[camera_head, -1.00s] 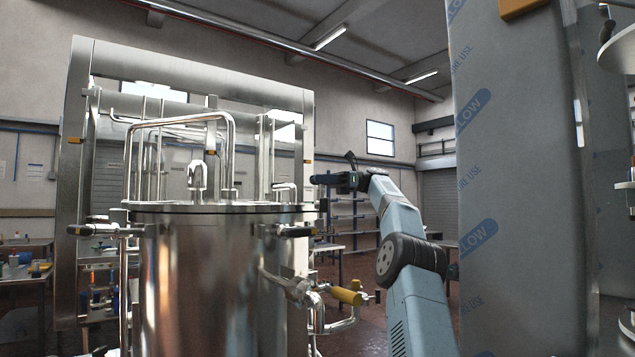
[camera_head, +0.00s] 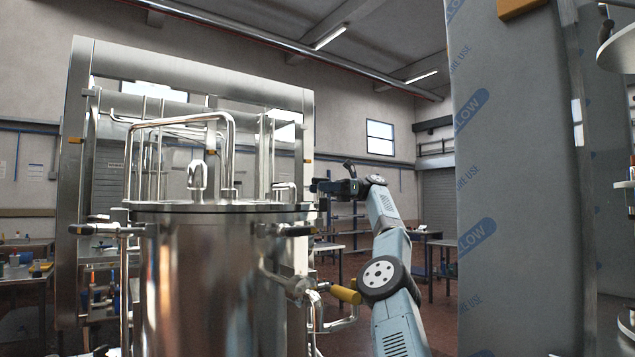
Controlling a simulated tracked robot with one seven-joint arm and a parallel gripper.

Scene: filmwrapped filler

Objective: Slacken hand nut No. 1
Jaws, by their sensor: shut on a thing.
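The steel tank (camera_head: 210,275) with its flat lid stands left of centre. Dark-handled hand nuts sit around its rim, one at the left (camera_head: 95,229) and one at the front right (camera_head: 292,230). My gripper (camera_head: 319,187) is at the far right of the lid, side-on and a little above rim height. It is shut on a small dark part there, which looks like another hand nut. The jaws mostly hide that part, and its contact with the lid clamp cannot be made out. No number is readable on any nut.
A film-wrapped steel cabinet (camera_head: 520,200) stands close to the right of my arm. Bent steel pipes (camera_head: 230,140) rise over the lid. Workbenches stand behind.

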